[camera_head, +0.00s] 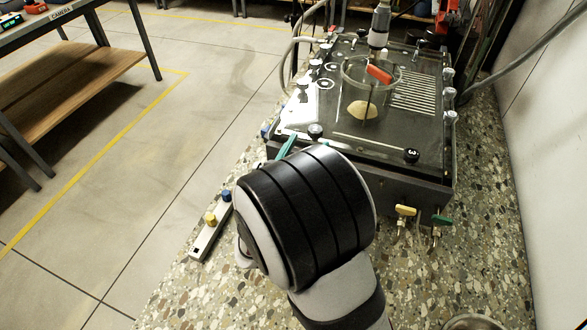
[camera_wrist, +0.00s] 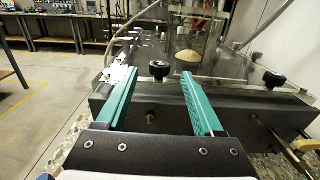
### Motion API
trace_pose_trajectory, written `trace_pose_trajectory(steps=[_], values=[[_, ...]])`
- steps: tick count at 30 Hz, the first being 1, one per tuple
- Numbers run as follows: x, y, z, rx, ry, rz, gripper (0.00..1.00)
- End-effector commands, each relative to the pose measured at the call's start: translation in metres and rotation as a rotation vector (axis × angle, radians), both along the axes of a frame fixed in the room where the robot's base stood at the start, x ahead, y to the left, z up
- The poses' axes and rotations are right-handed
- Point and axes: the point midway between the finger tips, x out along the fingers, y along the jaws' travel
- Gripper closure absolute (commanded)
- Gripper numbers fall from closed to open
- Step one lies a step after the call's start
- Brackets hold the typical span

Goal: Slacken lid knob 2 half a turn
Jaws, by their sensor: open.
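The seepage tank (camera_head: 437,165) is a dark box with a clear lid on the speckled bench. A black lid knob (camera_head: 315,130) sits at its front-left corner; its number is not readable, so I cannot tell if it is knob 2. It shows in the wrist view (camera_wrist: 159,69). A knob marked 3 (camera_head: 411,155) sits at the front-right corner and shows in the wrist view (camera_wrist: 273,78). My gripper (camera_wrist: 158,80) is open, its green fingers framing the front-left knob in that view; contact cannot be told. In the head view my wrist hides most of the gripper.
A clear cylinder (camera_head: 352,92) with a red part stands on the lid. Yellow (camera_head: 405,211) and green (camera_head: 442,220) valve handles jut from the tank's front. A pale strip with coloured knobs (camera_head: 212,228) lies on the bench's left edge. A wall (camera_head: 540,150) stands close on the right.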

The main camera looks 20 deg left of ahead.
Motion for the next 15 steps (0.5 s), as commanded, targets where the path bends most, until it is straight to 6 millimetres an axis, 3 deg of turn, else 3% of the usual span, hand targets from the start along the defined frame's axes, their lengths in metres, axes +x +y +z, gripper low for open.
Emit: trace_pose_trajectory(steps=[3,7,11,15], values=[[-0.038,0.003,0.000,-0.001,0.001,0.007,0.31],[-0.072,0.003,0.000,0.000,0.000,0.005,0.31],[-0.093,0.003,0.000,0.001,0.000,0.003,0.31],[-0.100,0.002,0.000,0.000,0.000,0.001,0.31]])
